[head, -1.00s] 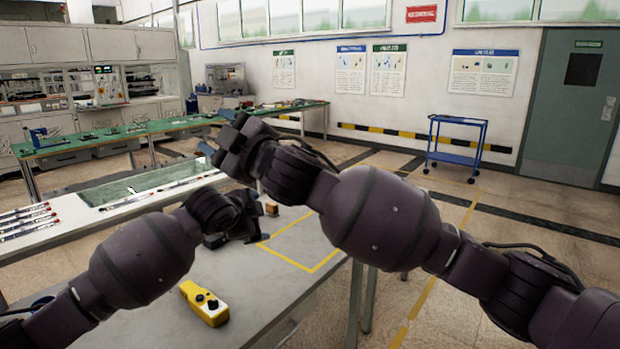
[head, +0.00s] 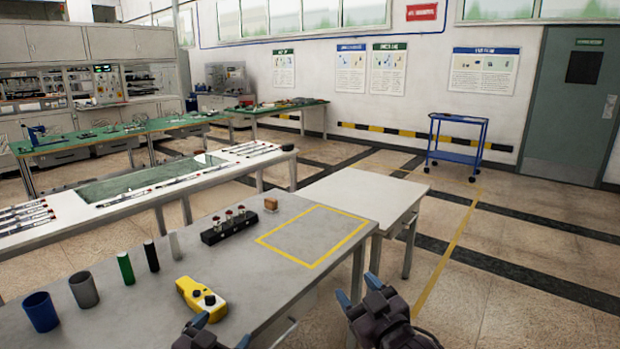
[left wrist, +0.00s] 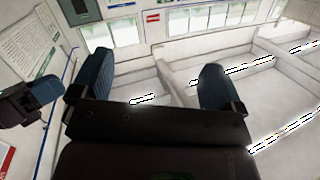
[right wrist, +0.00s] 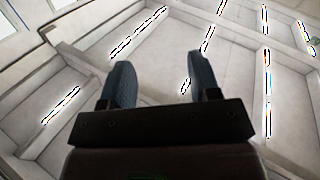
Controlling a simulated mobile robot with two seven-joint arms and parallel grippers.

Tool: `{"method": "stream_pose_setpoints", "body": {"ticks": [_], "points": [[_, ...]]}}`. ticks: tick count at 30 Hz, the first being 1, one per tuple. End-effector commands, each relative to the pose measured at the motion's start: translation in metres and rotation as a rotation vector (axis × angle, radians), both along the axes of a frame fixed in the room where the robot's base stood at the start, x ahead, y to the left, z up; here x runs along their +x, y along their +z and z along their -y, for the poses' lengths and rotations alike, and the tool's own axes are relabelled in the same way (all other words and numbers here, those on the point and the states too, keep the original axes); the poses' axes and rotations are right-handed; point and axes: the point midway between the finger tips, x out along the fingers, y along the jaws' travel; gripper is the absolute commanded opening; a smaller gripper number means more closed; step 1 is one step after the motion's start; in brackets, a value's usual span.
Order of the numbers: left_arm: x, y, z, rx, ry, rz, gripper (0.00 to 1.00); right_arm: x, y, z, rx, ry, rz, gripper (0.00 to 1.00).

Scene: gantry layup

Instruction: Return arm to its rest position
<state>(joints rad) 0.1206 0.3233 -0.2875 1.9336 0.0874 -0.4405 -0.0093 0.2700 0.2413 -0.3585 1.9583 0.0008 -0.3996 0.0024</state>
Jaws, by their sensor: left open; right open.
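My left gripper (head: 215,328) shows at the bottom edge of the head view, in front of the grey table, with only its tip region in the picture. In the left wrist view its two blue fingers (left wrist: 155,85) are apart with nothing between them. My right gripper (head: 357,299) is at the bottom right of centre in the head view, beyond the table's right edge and over the floor. In the right wrist view its blue fingers (right wrist: 160,85) are apart and empty. Both wrist views face the ceiling and upper walls.
The grey table (head: 240,275) holds a yellow controller (head: 202,298), a blue cup (head: 41,312), a grey cup (head: 84,289), a green cylinder (head: 126,268), a black rack (head: 230,227) and a small brown block (head: 271,204). The yellow-outlined area (head: 312,236) is empty.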

Motion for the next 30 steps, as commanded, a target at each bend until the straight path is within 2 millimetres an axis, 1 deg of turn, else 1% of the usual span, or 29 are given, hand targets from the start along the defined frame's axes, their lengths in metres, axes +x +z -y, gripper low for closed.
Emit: {"method": "stream_pose_setpoints", "body": {"ticks": [1, 5, 6, 8, 9, 11, 12, 14, 15, 17, 18, 20, 21, 24, 25, 27, 30], "points": [[-0.014, -0.016, -0.008, -0.016, 0.024, -0.018, 0.93, -0.01, -0.025, 0.015, 0.014, -0.032, -0.043, 0.56], [-0.045, -0.045, -0.026, -0.035, 0.082, -0.055, 0.93, -0.036, -0.074, 0.051, 0.038, -0.108, -0.137, 0.56], [-0.055, -0.055, -0.031, -0.037, 0.101, -0.069, 0.93, -0.045, -0.089, 0.062, 0.044, -0.132, -0.165, 0.56], [-0.07, -0.068, -0.04, -0.041, 0.129, -0.093, 0.93, -0.06, -0.111, 0.077, 0.052, -0.167, -0.21, 0.56], [-0.081, -0.078, -0.046, -0.043, 0.148, -0.112, 0.93, -0.071, -0.126, 0.087, 0.056, -0.192, -0.24, 0.56], [-0.099, -0.093, -0.054, -0.045, 0.176, -0.145, 0.93, -0.089, -0.148, 0.103, 0.059, -0.227, -0.287, 0.56], [-0.11, -0.103, -0.06, -0.046, 0.195, -0.168, 0.93, -0.102, -0.162, 0.112, 0.062, -0.251, -0.318, 0.56], [-0.128, -0.118, -0.067, -0.051, 0.224, -0.205, 0.93, -0.122, -0.184, 0.126, 0.063, -0.287, -0.367, 0.56], [-0.141, -0.129, -0.072, -0.055, 0.242, -0.232, 0.93, -0.136, -0.198, 0.135, 0.063, -0.31, -0.4, 0.56], [-0.161, -0.144, -0.079, -0.06, 0.269, -0.274, 0.93, -0.159, -0.219, 0.147, 0.061, -0.343, -0.451, 0.56], [-0.175, -0.155, -0.084, -0.062, 0.288, -0.302, 0.93, -0.175, -0.232, 0.155, 0.059, -0.365, -0.486, 0.56], [-0.195, -0.17, -0.089, -0.064, 0.312, -0.345, 0.93, -0.199, -0.251, 0.165, 0.054, -0.394, -0.538, 0.56], [-0.208, -0.179, -0.092, -0.065, 0.325, -0.371, 0.93, -0.214, -0.262, 0.17, 0.051, -0.41, -0.569, 0.56], [-0.235, -0.197, -0.096, -0.066, 0.35, -0.428, 0.93, -0.248, -0.284, 0.177, 0.046, -0.438, -0.637, 0.56], [-0.242, -0.201, -0.097, -0.066, 0.355, -0.441, 0.93, -0.255, -0.289, 0.178, 0.045, -0.444, -0.653, 0.56], [-0.254, -0.208, -0.098, -0.065, 0.365, -0.466, 0.93, -0.27, -0.297, 0.181, 0.041, -0.453, -0.681, 0.56], [-0.263, -0.213, -0.1, -0.062, 0.37, -0.484, 0.93, -0.282, -0.303, 0.183, 0.037, -0.46, -0.703, 0.56]]}}
